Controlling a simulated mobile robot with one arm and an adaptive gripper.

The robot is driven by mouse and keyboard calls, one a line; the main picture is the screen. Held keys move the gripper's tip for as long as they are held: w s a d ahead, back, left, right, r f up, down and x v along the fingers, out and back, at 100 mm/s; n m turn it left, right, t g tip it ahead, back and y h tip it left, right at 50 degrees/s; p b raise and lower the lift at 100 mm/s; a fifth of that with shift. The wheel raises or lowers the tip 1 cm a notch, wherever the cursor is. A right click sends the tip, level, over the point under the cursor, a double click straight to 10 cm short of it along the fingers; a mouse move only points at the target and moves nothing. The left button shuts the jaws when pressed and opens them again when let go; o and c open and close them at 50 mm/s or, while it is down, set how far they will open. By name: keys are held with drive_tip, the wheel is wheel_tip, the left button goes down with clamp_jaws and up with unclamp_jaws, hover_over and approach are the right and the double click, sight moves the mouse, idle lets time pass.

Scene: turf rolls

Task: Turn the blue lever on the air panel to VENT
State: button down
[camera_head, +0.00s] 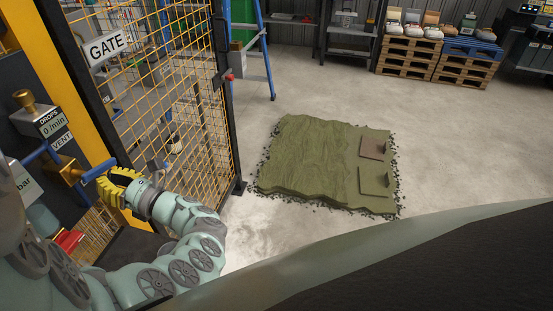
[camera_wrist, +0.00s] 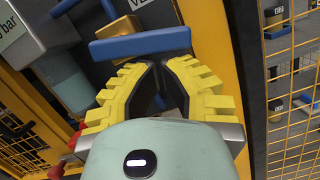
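The blue lever (camera_head: 101,169) sits on a brass valve body (camera_head: 66,173) on the dark air panel at the left of the head view. In the wrist view the lever (camera_wrist: 140,46) is a blue bar lying crosswise just beyond my fingertips. A white VENT label (camera_head: 63,141) is above the valve; only part of it shows in the wrist view (camera_wrist: 205,4). My gripper (camera_head: 108,184), with yellow ribbed fingers, also shows in the wrist view (camera_wrist: 152,68).
A yellow post (camera_head: 78,90) and yellow mesh gate (camera_head: 170,90) stand close to the right of the panel. Turf (camera_head: 310,165) lies on the open floor.

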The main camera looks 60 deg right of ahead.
drive_tip(key=d+b, duration=0.2)
drive_tip(key=b, duration=0.5)
drive_tip(key=shift+d+n, duration=0.15)
drive_tip(key=shift+n, duration=0.25)
drive_tip(key=shift+a+b, duration=0.2)
drive_tip(key=shift+b, duration=0.8)
drive_tip(key=shift+a+r+n+y+b, duration=0.2)
drive_tip(key=shift+n+b, duration=0.35)
drive_tip(key=shift+b, duration=0.95)
drive_tip(key=shift+a+r+n+y+b, duration=0.2)
drive_tip(key=shift+n+b, duration=0.4)
drive_tip(key=shift+b, duration=0.85)
drive_tip(key=shift+r+n+y+b, duration=0.1)
drive_tip(key=shift+n+y+b, duration=0.35)
drive_tip(key=shift+b, duration=1.05)
drive_tip(key=shift+w, duration=0.1)
